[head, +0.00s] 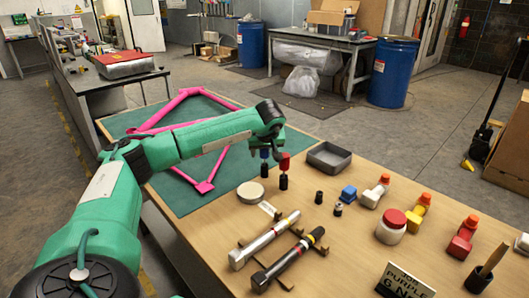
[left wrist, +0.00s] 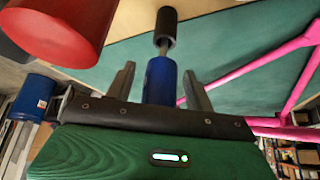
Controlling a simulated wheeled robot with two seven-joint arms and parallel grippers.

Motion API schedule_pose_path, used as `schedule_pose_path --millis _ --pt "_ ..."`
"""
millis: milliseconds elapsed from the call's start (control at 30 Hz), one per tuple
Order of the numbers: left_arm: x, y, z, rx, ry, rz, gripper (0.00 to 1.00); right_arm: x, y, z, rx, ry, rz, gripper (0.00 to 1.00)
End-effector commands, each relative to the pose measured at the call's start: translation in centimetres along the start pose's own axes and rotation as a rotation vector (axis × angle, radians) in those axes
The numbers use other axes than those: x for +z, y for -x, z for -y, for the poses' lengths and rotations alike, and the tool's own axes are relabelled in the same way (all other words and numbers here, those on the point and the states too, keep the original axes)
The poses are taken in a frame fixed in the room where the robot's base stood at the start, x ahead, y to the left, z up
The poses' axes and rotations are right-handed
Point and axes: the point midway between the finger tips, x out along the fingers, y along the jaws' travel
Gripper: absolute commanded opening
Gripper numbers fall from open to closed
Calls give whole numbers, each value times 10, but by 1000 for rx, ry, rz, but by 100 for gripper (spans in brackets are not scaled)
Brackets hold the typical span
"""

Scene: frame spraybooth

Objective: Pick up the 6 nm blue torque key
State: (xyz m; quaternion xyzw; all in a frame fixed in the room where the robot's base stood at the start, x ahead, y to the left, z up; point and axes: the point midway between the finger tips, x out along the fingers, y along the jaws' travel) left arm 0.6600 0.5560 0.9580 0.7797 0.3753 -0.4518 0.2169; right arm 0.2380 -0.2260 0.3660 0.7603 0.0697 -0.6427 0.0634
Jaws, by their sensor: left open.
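The blue torque key (head: 264,155) stands upright on the wooden table, blue handle up and a dark lower end. In the left wrist view its blue handle (left wrist: 160,82) lies between the two open fingers of my left gripper (left wrist: 159,70), with a gap on each side. In the head view my left gripper (head: 268,142) is just above the key, its fingers hard to make out. A red-handled key (head: 284,162) stands close to its right and shows large at upper left in the wrist view (left wrist: 62,28). No 6 nm marking is legible. My right gripper is not in view.
A pink frame (head: 204,187) lies on a green mat behind and left. A grey tray (head: 329,158) and a round pale disc (head: 250,192) are near. Two torque wrenches on stands (head: 265,240) lie in front. Several bottles and a jar (head: 390,228) stand to the right.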

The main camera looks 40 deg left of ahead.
Motion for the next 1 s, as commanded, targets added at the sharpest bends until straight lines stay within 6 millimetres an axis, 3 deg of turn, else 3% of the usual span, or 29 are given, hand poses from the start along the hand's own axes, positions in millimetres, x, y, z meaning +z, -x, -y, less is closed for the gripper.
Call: schedule_pose_path --millis 67,300,667,867,1000 --pt "0 0 0 0 0 0 50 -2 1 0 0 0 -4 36" --pt "0 0 0 1 0 0 4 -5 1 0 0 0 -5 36" --pt "-2 4 0 2 1 -1 4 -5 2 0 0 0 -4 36" --pt "-13 23 -1 4 2 -1 4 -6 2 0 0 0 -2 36" --pt "-27 46 -1 5 2 -3 4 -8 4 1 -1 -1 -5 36"
